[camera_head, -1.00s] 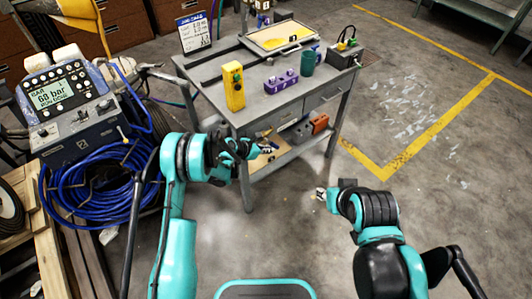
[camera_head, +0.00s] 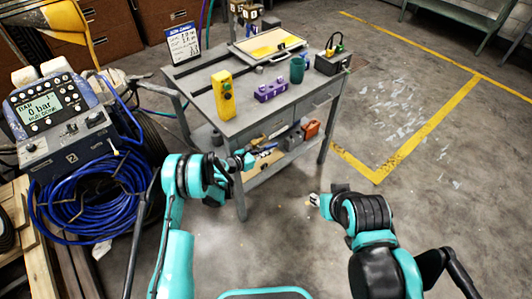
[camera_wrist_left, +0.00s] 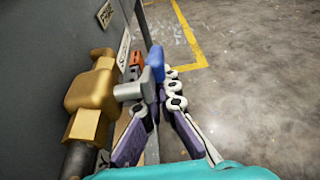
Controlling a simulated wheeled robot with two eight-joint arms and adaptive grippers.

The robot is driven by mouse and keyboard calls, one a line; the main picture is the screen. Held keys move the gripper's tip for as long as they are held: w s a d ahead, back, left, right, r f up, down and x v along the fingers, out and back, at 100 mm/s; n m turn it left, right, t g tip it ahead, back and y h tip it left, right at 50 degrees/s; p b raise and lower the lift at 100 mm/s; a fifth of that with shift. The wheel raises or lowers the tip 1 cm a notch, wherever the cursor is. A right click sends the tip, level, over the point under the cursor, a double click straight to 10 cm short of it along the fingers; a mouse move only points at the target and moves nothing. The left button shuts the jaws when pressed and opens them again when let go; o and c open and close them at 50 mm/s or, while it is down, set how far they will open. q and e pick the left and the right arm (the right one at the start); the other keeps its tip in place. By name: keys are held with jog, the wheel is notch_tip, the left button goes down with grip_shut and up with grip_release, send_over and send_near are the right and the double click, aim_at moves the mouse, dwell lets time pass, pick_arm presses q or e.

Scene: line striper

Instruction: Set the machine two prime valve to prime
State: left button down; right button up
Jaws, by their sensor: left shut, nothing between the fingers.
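Machine two's grey control box (camera_head: 70,140), marked 2, stands at the left in the head view; its screen (camera_head: 42,110) reads 0 bar. In the left wrist view a brass valve (camera_wrist_left: 92,92) with a grey lever (camera_wrist_left: 130,90) sits by a dark grey panel. A blue piece (camera_wrist_left: 155,62) shows at the lever's far end; I cannot tell if it is joined to it. My left gripper (camera_head: 245,160) is shut and empty; its fingers (camera_wrist_left: 163,85) are right beside the lever, contact unclear. My right gripper (camera_head: 314,200) hangs over the floor, its jaw state unclear.
A grey workbench (camera_head: 240,115) is ahead, carrying a yellow handheld unit (camera_head: 222,95), a purple block (camera_head: 270,90) and a green mug (camera_head: 297,70). A coiled blue hose (camera_head: 85,195) hangs below the control box. The floor at the right is open.

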pick_arm(q)
jog(key=shift+w+d+r+t+h, duration=0.2)
jog(key=shift+r+t+h, duration=0.1)
jog(key=shift+t+h, duration=0.25)
dwell(3.1)
jog(key=v, duration=0.7)
jog(key=shift+s+a, duration=0.2)
jog(key=shift+a, duration=0.1)
dwell(0.3)
